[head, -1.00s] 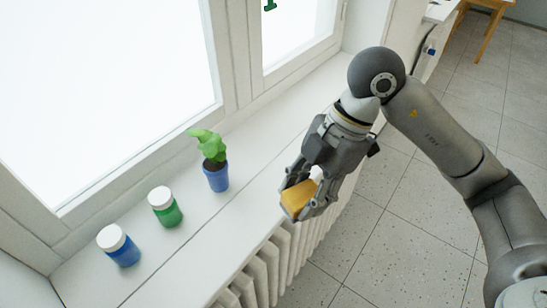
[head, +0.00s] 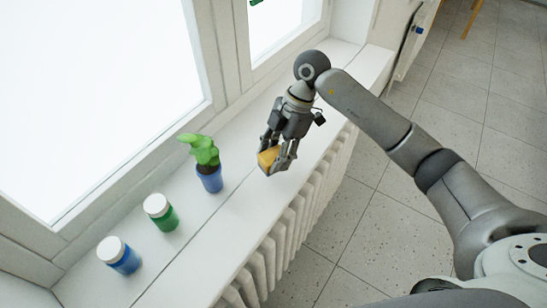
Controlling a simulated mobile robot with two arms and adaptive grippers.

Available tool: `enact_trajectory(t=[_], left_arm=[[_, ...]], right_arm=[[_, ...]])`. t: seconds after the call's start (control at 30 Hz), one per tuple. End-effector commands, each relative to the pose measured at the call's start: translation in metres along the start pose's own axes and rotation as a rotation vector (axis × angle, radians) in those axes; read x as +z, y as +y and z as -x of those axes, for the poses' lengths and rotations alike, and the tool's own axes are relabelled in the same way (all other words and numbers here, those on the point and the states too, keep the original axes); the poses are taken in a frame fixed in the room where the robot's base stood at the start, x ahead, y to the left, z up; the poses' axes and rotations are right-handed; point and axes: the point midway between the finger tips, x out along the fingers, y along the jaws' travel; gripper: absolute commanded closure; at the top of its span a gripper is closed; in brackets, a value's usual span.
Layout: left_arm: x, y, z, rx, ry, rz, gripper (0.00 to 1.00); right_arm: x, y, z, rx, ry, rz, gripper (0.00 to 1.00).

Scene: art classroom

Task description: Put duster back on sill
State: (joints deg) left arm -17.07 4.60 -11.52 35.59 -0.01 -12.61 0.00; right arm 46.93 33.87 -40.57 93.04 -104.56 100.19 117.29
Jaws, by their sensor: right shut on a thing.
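The duster (head: 268,157) shows as a yellow-orange block between the fingers of my right gripper (head: 274,162). The gripper is shut on it and points down over the white window sill (head: 236,222). The fingers hide part of the duster. I cannot tell whether the duster touches the sill or is a little above it. My left gripper is not in view.
A blue pot (head: 210,180) with a green plant stands on the sill, left of my right gripper. A green jar (head: 161,213) and a blue jar (head: 119,256), both white-lidded, stand further left. A ribbed radiator (head: 272,257) is below the sill. Bare sill surrounds the gripper.

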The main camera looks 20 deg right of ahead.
Motion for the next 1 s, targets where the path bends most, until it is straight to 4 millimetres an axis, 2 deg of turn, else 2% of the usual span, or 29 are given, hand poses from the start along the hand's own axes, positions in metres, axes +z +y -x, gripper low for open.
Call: enact_trajectory(t=[0.03,0.13,0.27,0.4,0.5,0.73,0.77,0.8,0.9,1.0], left_arm=[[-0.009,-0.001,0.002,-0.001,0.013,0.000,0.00],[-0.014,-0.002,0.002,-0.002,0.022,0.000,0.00],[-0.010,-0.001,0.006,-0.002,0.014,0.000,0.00],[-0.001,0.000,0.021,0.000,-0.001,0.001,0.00],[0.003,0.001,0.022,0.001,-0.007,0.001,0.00],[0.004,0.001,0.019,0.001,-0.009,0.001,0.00],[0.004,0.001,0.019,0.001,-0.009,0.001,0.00],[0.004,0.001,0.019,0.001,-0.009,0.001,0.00],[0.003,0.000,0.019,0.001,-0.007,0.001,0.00],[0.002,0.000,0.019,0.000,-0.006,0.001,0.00]], right_arm=[[0.001,0.003,-0.002,-0.001,0.002,0.000,0.77],[0.003,0.005,-0.006,-0.001,0.002,0.001,0.77],[0.008,0.011,-0.012,-0.002,0.001,0.000,0.77],[0.014,0.009,-0.030,-0.005,0.003,-0.002,0.77],[0.018,0.010,-0.038,0.000,0.001,0.001,0.77],[0.019,0.010,-0.040,0.000,0.000,0.001,0.77],[0.019,0.010,-0.040,0.000,0.000,0.001,0.56],[0.019,0.010,-0.040,0.000,0.000,0.001,0.51],[0.019,0.010,-0.040,0.000,0.000,0.001,0.38],[0.019,0.010,-0.040,0.000,0.000,0.001,0.36]])
